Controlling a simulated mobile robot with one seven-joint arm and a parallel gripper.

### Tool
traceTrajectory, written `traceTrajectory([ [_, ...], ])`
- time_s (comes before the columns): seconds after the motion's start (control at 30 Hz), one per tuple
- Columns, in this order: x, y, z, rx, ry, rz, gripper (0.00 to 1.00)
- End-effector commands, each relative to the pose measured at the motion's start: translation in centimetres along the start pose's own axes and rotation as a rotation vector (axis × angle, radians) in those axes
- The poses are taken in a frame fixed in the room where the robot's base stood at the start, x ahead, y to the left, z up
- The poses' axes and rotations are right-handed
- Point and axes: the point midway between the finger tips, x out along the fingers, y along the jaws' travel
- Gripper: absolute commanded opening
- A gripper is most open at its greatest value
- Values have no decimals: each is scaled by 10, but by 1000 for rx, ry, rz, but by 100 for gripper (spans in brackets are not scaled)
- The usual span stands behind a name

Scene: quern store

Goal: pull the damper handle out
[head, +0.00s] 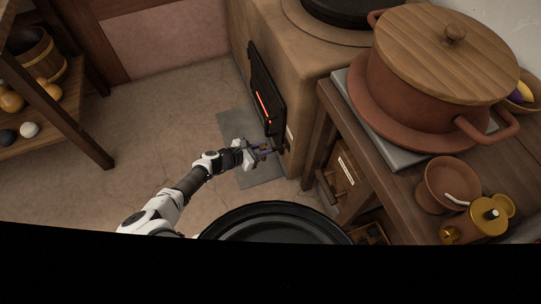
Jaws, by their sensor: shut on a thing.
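My arm reaches in from the lower left.
A wooden table (395,195) with a large lidded clay pot (410,95) stands close on the right. A round black vessel (275,222) is in front. A shelf (60,120) stands at the left. Open floor (170,115) lies between the shelf and the stove.

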Motion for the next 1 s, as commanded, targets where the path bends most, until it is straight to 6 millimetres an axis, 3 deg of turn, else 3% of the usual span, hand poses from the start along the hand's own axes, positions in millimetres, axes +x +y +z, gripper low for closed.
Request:
traceTrajectory([
  [0.03,-12,6,-8,1,4,6,0],
  [0.13,-25,7,-12,0,3,3,0],
  [0.5,-32,7,-14,0,5,-1,0],
  [0.53,-32,7,-14,0,5,-1,24],
  [0.67,-32,7,-14,0,4,0,41],
  [1.0,-32,7,-12,0,1,0,43],
])
